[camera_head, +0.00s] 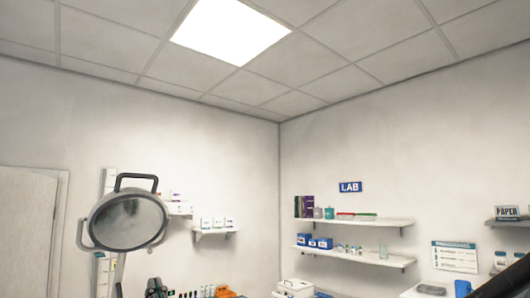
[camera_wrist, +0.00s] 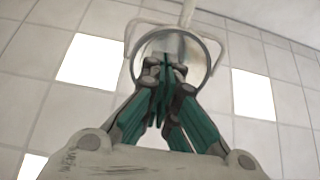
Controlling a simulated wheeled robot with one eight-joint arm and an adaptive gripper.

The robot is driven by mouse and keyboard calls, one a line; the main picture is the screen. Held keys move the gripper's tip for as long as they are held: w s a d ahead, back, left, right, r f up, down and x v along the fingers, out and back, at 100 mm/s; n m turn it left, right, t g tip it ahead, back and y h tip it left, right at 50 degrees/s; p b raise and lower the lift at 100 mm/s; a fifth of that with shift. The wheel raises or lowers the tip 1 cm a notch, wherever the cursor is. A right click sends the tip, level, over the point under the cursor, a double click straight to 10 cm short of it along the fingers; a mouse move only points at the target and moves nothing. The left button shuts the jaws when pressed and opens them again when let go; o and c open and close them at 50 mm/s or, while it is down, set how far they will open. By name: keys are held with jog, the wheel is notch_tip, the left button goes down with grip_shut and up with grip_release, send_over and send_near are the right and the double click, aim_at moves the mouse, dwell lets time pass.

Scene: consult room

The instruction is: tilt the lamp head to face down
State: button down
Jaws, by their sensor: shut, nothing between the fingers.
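The lamp head (camera_head: 128,222) is a round, silvery disc at the left of the head view. Its broad face is turned toward the head camera, with a dark bracket-shaped handle (camera_head: 136,180) above and a grey side bracket.
Ceiling tiles and bright panels (camera_wrist: 92,60) lie behind the lamp in the wrist view. In the head view, wall shelves (camera_head: 352,256) with boxes and bottles stand right of the lamp. A door (camera_head: 27,235) is at far left. The upper middle of the room is clear.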

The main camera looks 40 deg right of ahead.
aim_at(141, 244)
jog(key=p+x, duration=0.3)
jog(key=x, duration=0.8)
jog(key=shift+w+r, duration=0.2)
jog(key=shift+w, duration=0.05)
jog(key=shift+w+r, duration=0.25)
jog(key=shift+w, duration=0.2)
jog(key=shift+w+f, duration=0.1)
jog(key=shift+w, duration=0.05)
jog(key=shift+w+b, duration=0.35)
jog(key=shift+w, duration=0.05)
